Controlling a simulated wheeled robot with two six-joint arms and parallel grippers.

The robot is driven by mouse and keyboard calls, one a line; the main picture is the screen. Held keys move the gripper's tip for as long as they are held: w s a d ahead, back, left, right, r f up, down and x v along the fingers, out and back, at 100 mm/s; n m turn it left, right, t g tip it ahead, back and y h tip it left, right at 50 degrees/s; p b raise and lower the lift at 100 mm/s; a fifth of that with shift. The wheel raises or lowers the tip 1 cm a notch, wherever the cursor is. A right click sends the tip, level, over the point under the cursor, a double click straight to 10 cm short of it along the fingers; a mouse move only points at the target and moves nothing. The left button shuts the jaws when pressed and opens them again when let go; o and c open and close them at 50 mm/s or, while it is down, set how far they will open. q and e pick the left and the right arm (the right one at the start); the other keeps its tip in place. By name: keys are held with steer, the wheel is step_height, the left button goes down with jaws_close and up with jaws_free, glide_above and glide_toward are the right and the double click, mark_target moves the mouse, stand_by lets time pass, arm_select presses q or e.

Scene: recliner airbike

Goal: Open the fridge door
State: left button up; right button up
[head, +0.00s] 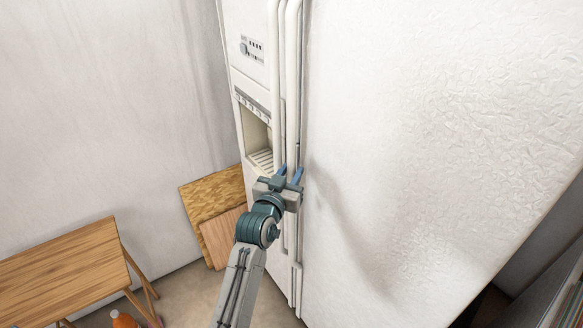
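The white side-by-side fridge fills the middle and right of the head view. Its wide textured right door (430,140) looks closed. The narrower left door (248,75) has a control panel and a dispenser recess (257,135). Two long vertical handles run side by side at the seam, the right door's handle (293,70) next to the left door's handle (275,70). My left gripper (290,173) is at the handles, below dispenser height. Its blue fingers are apart, with a handle appearing to run between them; contact cannot be told. My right gripper is out of view.
A wooden table (65,275) stands at the lower left. Wooden boards (215,205) lean on the wall left of the fridge. An orange bottle (124,320) is at the bottom edge. Some floor (190,295) shows clear between table and fridge. Dark shelving is at the lower right.

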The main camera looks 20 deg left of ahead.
arm_select(q)
steer(key=shift+w, duration=0.55)
steer(key=shift+c, duration=0.2)
jaws_close()
steer(key=shift+s, duration=0.1)
